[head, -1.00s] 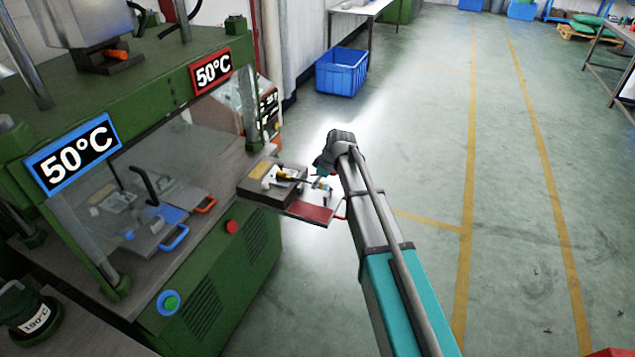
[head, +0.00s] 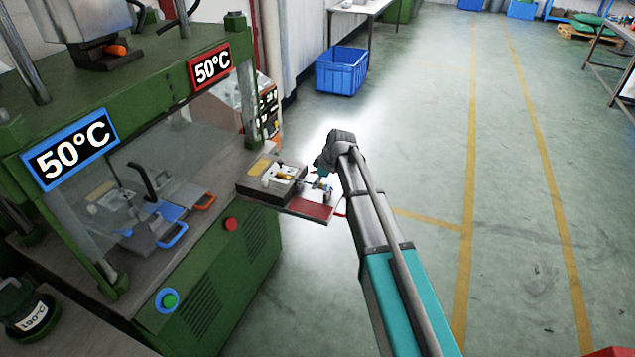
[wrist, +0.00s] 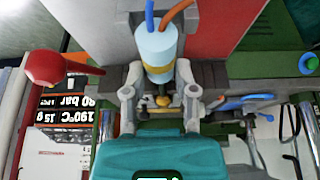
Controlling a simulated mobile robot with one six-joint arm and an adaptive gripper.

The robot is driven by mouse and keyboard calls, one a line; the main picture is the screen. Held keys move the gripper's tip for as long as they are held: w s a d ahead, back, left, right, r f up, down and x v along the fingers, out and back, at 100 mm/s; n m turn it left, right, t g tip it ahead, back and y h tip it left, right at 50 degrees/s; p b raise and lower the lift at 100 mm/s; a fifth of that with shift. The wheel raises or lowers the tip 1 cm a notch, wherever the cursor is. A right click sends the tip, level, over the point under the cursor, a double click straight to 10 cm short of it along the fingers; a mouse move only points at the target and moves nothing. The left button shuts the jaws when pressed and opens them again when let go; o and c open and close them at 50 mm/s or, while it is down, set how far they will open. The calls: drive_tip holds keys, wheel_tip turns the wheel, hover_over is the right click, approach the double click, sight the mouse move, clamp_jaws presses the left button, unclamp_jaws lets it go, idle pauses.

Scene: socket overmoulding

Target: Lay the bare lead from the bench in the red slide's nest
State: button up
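The red slide (head: 308,209) sticks out of the press at its right end, with a grey tooling block (head: 262,190) behind its red plate. The red plate also shows in the wrist view (wrist: 235,20). The lead has a pale blue cylindrical body (wrist: 156,50) with blue and orange wires and a brass-coloured part towards my gripper. My gripper (wrist: 160,98) is over the slide. Its two fingers stand apart, either side of the lead's near end, with gaps showing. Whether the lead lies fully in the nest cannot be told; my wrist and fingers partly hide it.
The green press with 50°C signs stands at left. A blue slide (head: 160,222) sits inside it. A red knob (wrist: 45,68) shows at left in the wrist view. A blue crate (head: 341,72) stands on the floor behind. The floor to the right is clear.

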drive_tip(key=o, duration=0.4)
drive_tip(key=shift+r, duration=0.1)
wheel_tip(320, 180, up, 8)
drive_tip(key=p, duration=0.8)
drive_tip(key=shift+r, duration=0.1)
drive_tip(key=shift+a, duration=0.1)
idle(1.0)
drive_tip(key=s+d+m+h, duration=0.2)
drive_tip(key=s+d+m, duration=0.5)
drive_tip(key=s+d, duration=0.3)
drive_tip(key=s+d+f+m+g+h, duration=0.1)
drive_tip(key=s+d+m+h, duration=0.1)
drive_tip(key=s+d+m, duration=0.5)
drive_tip(key=s+d, duration=0.4)
drive_tip(key=s, duration=0.5)
drive_tip(key=shift+f+g, duration=0.2)
drive_tip(key=shift+g, duration=0.1)
